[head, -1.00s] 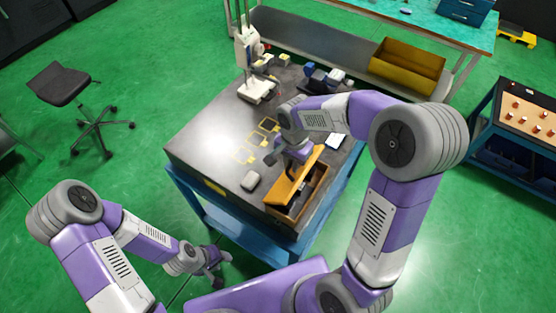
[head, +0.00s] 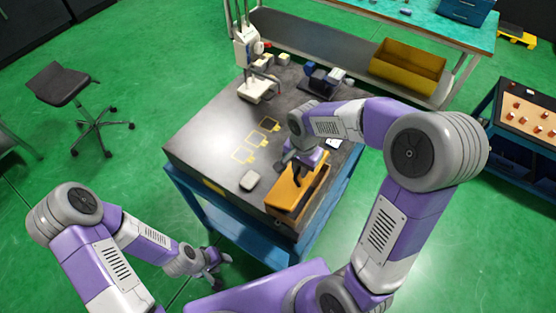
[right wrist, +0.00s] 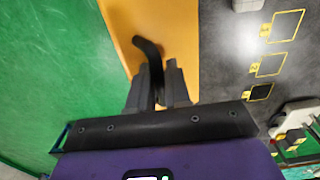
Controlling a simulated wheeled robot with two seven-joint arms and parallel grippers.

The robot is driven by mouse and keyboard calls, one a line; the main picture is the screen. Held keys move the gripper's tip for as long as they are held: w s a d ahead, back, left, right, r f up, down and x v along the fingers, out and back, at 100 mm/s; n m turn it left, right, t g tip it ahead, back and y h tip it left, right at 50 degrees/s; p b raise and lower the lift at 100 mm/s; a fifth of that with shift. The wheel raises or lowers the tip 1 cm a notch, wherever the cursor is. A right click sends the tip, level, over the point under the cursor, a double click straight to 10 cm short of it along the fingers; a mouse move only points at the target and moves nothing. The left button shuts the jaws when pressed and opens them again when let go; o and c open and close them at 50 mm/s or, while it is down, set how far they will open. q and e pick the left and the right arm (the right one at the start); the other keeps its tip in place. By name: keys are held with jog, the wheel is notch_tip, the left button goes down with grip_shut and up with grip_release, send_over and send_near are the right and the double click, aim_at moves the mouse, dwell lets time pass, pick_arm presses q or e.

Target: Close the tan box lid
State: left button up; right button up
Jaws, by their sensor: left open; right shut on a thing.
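The box (head: 317,196) stands at the front right corner of the dark worktable. Its tan lid (head: 284,194) is tilted, partly open, with a dark gap showing along the box's right side. My right gripper (head: 297,176) is at the lid and shut on its black handle. In the right wrist view the right gripper (right wrist: 158,82) has its fingers on either side of the curved black handle (right wrist: 150,50), with the tan lid (right wrist: 180,35) behind. My left gripper (head: 214,275) is open and empty, low beside the table's front left.
A grey rounded block (head: 250,180) lies left of the box on the worktable (head: 205,140). Yellow outlined marks (head: 256,139), a white upright machine (head: 253,62) and a blue device (head: 322,78) are farther back. A yellow bin (head: 408,65) sits on the shelf behind.

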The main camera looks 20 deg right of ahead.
aim_at(307, 177)
jog(key=shift+s+d+f, duration=0.25)
jog(key=shift+s+d, duration=0.05)
jog(key=shift+s, duration=0.1)
jog(key=shift+f+b, duration=0.1)
jog(key=shift+b, duration=0.2)
jog(key=shift+s+d+f+b, duration=0.45)
jog(key=shift+s+f+b, duration=0.1)
jog(key=shift+s+f, duration=0.05)
jog(key=shift+f, duration=0.1)
jog(key=shift+s+d+f+b, duration=0.4)
jog(key=shift+s+f+b, duration=0.05)
jog(key=shift+f+b, duration=0.35)
jog(key=shift+r, duration=0.1)
jog(key=o, duration=0.6)
